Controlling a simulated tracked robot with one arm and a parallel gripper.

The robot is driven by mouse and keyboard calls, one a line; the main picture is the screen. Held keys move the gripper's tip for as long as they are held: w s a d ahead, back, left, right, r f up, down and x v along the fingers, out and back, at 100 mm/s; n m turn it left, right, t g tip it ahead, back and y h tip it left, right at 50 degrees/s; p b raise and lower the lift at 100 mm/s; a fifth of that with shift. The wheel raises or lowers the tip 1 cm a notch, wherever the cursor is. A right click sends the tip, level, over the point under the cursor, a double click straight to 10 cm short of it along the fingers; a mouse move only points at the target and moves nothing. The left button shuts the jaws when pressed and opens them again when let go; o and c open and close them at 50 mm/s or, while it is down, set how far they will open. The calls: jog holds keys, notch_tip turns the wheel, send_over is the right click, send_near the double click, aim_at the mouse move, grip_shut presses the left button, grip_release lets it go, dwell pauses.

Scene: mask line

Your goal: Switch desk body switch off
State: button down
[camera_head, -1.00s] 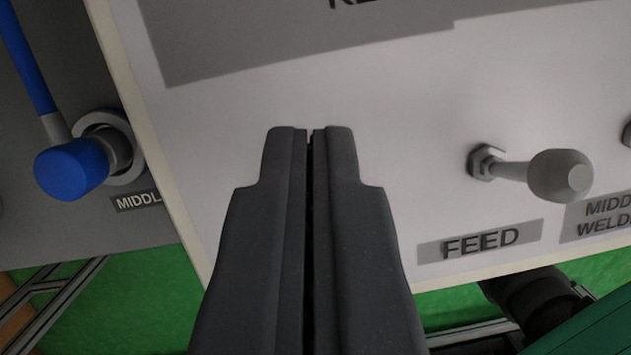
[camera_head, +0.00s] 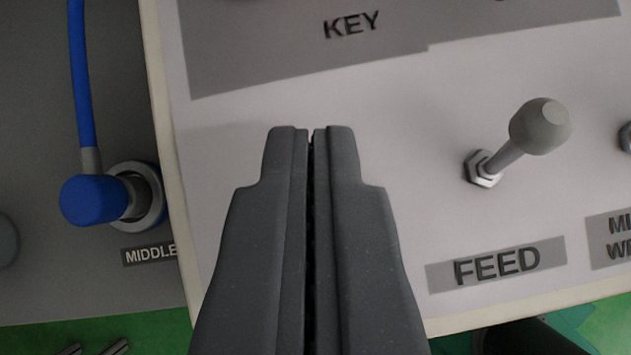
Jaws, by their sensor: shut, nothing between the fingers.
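My gripper (camera_head: 311,132) is shut and empty, in front of the white panel (camera_head: 235,150). A grey toggle switch (camera_head: 540,127) sticks out of the panel to the right of my fingertips, apart from them. Its round-ended lever leans up and to the right from a hex nut. The label below it (camera_head: 497,263) reads FEED. A second switch (camera_head: 625,137) is cut off at the right edge, above a partly visible label. No label naming a desk body switch is readable here.
A grey label area (camera_head: 290,60) at the top reads KEY. Left of the white panel's edge, a grey panel holds a blue connector with a cable (camera_head: 95,200), labelled MIDDLE. Green floor (camera_head: 100,335) shows below.

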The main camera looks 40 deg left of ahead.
jog(key=shift+a, duration=0.1)
jog(key=shift+w, duration=0.1)
jog(key=shift+w+d+f, duration=0.35)
jog(key=shift+w+d, duration=0.1)
jog(key=shift+w, duration=0.1)
jog(key=shift+r+p, duration=0.1)
jog(key=shift+p, duration=0.25)
jog(key=shift+w+d+r+p, duration=0.75)
jog(key=shift+w+d+r, duration=0.2)
jog(key=shift+w+d, duration=0.2)
jog(key=shift+s+a+r, duration=0.1)
jog(key=shift+s+r, duration=0.05)
jog(key=shift+r, duration=0.1)
jog(key=s+f+p+v, duration=0.1)
jog(key=v, duration=0.8)
jog(key=shift+a, duration=0.35)
